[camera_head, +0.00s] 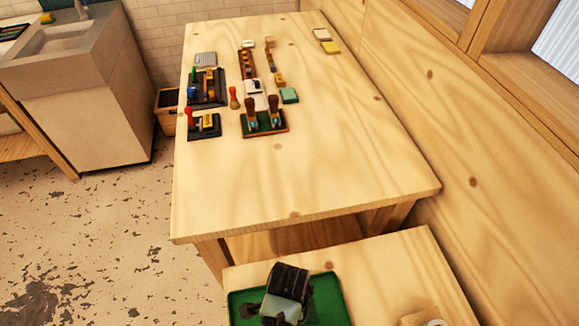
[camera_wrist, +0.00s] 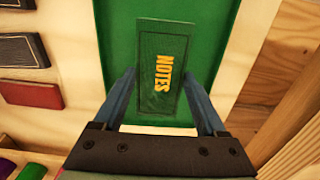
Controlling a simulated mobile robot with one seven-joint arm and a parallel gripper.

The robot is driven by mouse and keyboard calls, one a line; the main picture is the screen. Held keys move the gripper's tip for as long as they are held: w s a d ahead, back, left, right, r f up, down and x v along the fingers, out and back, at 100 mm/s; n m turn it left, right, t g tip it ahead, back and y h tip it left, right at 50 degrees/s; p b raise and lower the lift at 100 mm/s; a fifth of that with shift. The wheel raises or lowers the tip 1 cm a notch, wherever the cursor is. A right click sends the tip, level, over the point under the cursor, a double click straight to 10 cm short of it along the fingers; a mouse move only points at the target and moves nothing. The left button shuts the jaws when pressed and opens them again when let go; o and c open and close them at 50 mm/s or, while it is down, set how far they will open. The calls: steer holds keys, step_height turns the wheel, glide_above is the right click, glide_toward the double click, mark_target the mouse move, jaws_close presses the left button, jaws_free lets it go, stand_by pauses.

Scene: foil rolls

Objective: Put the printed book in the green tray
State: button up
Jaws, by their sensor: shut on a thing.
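The printed book (camera_wrist: 158,45) is dark green with yellow "NOTES" lettering. In the wrist view my gripper (camera_wrist: 160,88) is shut on it, one blue-grey finger at each long side. The green tray (camera_wrist: 215,25) lies behind and below the book, which overlaps the tray's middle in that view. In the head view the tray (camera_head: 330,290) is on the near small table, with my gripper (camera_head: 288,300) over it. The book cannot be made out there behind my gripper. The gap between book and tray is hard to judge.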

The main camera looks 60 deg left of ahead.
steer(key=shift+w+f, duration=0.1)
steer(key=shift+f, duration=2.25)
steer(key=shift+f, duration=0.15)
steer(key=o, duration=1.3)
steer(key=shift+o, duration=0.2)
step_height(320, 180, up, 12)
steer(key=shift+r+p, duration=0.2)
steer(key=shift+p, duration=0.2)
